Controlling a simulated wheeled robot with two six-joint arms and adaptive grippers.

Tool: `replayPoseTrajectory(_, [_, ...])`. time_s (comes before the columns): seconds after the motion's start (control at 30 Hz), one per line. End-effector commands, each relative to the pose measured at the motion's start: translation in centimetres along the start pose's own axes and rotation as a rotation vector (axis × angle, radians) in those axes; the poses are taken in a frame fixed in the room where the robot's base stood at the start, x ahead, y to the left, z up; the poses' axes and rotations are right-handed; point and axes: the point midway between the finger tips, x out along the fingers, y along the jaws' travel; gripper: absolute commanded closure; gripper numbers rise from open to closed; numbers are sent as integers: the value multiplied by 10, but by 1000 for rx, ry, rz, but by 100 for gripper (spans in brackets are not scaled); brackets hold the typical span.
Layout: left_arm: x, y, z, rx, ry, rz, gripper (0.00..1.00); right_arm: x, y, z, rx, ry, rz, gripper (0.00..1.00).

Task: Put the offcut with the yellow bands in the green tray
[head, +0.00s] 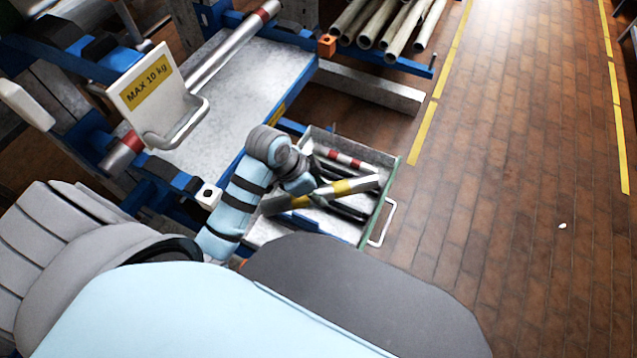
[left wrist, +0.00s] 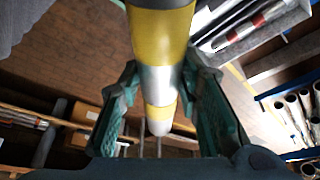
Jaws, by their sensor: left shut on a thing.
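The offcut with the yellow bands (head: 358,186) is a silvery tube. My left gripper (head: 312,192) is shut around it and holds it slanted across the tray in the head view. In the left wrist view the offcut (left wrist: 160,75) runs between the two teal fingers of the left gripper (left wrist: 160,110). The tray (head: 397,182) has a grey inside, a green outer edge and a white handle. My right gripper is in neither view.
A grey bench top (head: 235,85) with a blue frame stands left of the tray, bearing a long red-banded pipe (head: 225,55). A "MAX 10 kg" sign (head: 150,88) stands at its left. Grey pipes (head: 385,25) lie at the back. The brick floor on the right is mostly clear.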

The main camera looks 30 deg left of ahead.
Motion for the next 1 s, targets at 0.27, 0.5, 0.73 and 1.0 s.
replayPoseTrajectory(0.27, [127,2,101,602,-2,252,100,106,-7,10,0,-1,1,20])
replayPoseTrajectory(0.5, [167,3,128,688,-1,290,100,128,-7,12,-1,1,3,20])
replayPoseTrajectory(0.73, [250,3,161,687,-1,288,100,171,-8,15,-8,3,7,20])
replayPoseTrajectory(1.0, [293,3,179,688,-1,287,100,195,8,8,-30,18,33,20])
